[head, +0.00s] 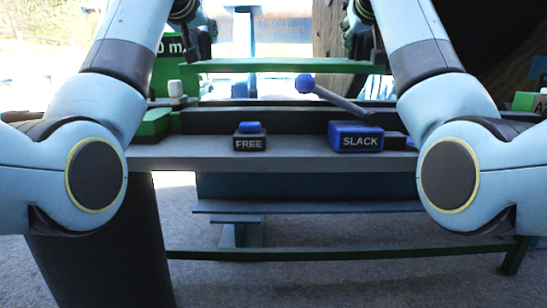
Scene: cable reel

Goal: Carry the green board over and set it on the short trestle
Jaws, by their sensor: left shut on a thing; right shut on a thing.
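The green board (282,66) is held level above the far side of the grey bench, spanning between my two grippers. My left gripper (199,50) is shut on the board near its left end. My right gripper (374,50) is shut on it near its right end. The fingertips are small and partly hidden. A low dark green rail with a leg (340,253) stands near the floor in front of the bench; I cannot tell whether it is the short trestle.
The grey bench (290,160) carries a FREE button box (250,142), a blue SLACK box (356,139) and a blue-knobbed lever (336,97) below the board. A green block with a white knob (158,121) sits at left. A large wooden disc (480,45) stands at the right rear.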

